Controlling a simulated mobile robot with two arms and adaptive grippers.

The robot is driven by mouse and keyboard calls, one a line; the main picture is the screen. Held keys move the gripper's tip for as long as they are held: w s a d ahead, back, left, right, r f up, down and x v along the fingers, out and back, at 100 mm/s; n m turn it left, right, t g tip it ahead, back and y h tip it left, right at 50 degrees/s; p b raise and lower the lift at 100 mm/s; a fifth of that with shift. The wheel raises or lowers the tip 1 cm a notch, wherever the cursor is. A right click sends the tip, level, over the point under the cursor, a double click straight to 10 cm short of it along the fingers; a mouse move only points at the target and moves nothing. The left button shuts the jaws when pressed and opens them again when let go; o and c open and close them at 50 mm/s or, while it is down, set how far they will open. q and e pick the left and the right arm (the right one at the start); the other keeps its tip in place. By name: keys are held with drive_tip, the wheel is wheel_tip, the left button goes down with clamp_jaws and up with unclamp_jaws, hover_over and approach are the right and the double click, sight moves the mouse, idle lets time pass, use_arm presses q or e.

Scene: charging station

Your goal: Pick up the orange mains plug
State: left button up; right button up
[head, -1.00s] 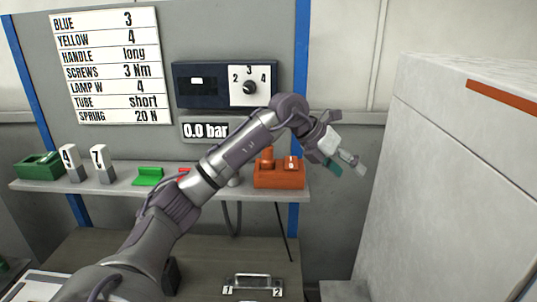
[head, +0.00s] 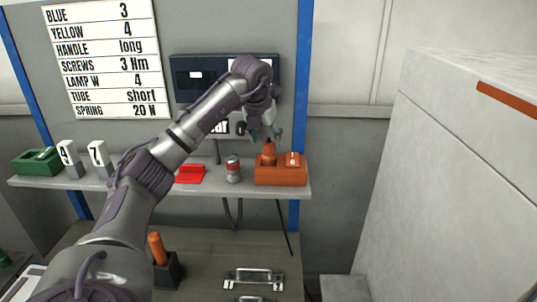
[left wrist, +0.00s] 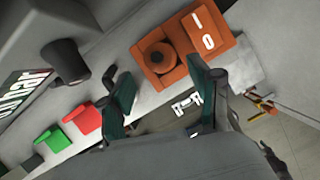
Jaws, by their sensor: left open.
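The orange mains plug (head: 268,155) stands upright on the left part of an orange block (head: 282,176) at the right end of the shelf. In the left wrist view the plug (left wrist: 160,57) shows round from above, in the block beside a part marked with white signs. My left gripper (head: 264,134) is open just above the plug, pointing down. In the left wrist view its two fingers (left wrist: 163,86) are apart, with nothing between them; the plug lies just beyond their tips. I cannot tell whether they touch it.
A control panel (head: 190,80) is close behind my gripper. A tall grey cabinet (head: 450,170) stands at the right, with a gap between.

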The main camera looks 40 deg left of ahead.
sight(268, 143)
use_arm(q)
drive_tip(key=shift+w+f+p, duration=0.15)
drive_tip(key=shift+f+p, duration=0.05)
drive_tip(key=shift+p, duration=0.15)
drive_tip(key=p+x, duration=0.2)
drive_tip(key=x, duration=0.2)
drive_tip(key=shift+w+a+f, duration=0.1)
drive_tip(key=shift+w, duration=0.15)
drive_tip(key=shift+w+f, duration=0.1)
drive_tip(key=shift+f, duration=0.1)
drive_tip(key=shift+r, duration=0.1)
drive_tip(key=shift+c, duration=1.4)
clamp_jaws()
